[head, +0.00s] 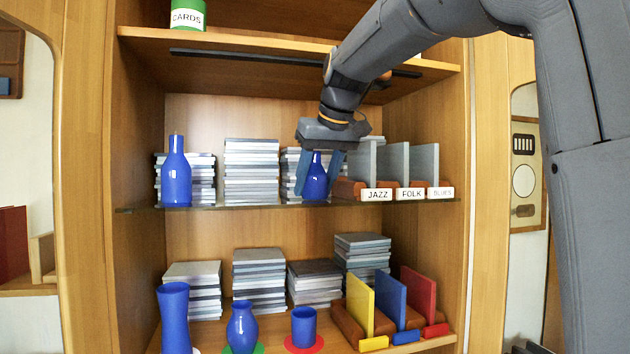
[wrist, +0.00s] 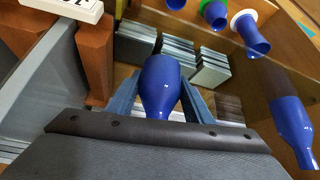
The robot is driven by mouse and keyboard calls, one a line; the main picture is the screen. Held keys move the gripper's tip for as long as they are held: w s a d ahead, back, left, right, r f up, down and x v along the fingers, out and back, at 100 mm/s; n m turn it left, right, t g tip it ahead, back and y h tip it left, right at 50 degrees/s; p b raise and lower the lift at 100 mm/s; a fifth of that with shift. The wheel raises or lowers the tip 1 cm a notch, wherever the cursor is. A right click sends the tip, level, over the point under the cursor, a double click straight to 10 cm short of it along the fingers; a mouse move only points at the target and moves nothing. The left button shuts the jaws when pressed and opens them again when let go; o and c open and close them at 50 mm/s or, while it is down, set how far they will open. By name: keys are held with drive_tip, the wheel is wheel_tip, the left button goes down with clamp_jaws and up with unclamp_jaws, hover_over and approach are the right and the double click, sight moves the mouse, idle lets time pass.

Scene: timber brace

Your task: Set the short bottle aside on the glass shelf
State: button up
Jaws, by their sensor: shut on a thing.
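The short blue bottle (head: 316,176) is upright between the fingers of my gripper (head: 318,174), at the front of the glass shelf (head: 240,204). Its base is level with the shelf edge; I cannot tell whether it touches the glass. In the wrist view the bottle (wrist: 160,82) sits between the two blue fingers of my gripper (wrist: 158,98), which are shut on it. A taller blue bottle (head: 176,178) stands at the left end of the glass shelf. It also shows at the right of the wrist view (wrist: 290,115).
Grey dividers with JAZZ (head: 377,195), FOLK (head: 411,194) and BLUES (head: 441,193) labels stand just right of my gripper. Case stacks (head: 251,170) line the back. The shelf front between the bottles is clear. A blue vase (head: 174,315) and other blue vessels stand below.

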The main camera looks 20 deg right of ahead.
drive_tip(key=o, duration=1.2)
drive_tip(key=shift+f, duration=0.1)
drive_tip(key=b+v, duration=0.2)
drive_tip(key=v, duration=1)
drive_tip(key=shift+s, duration=0.15)
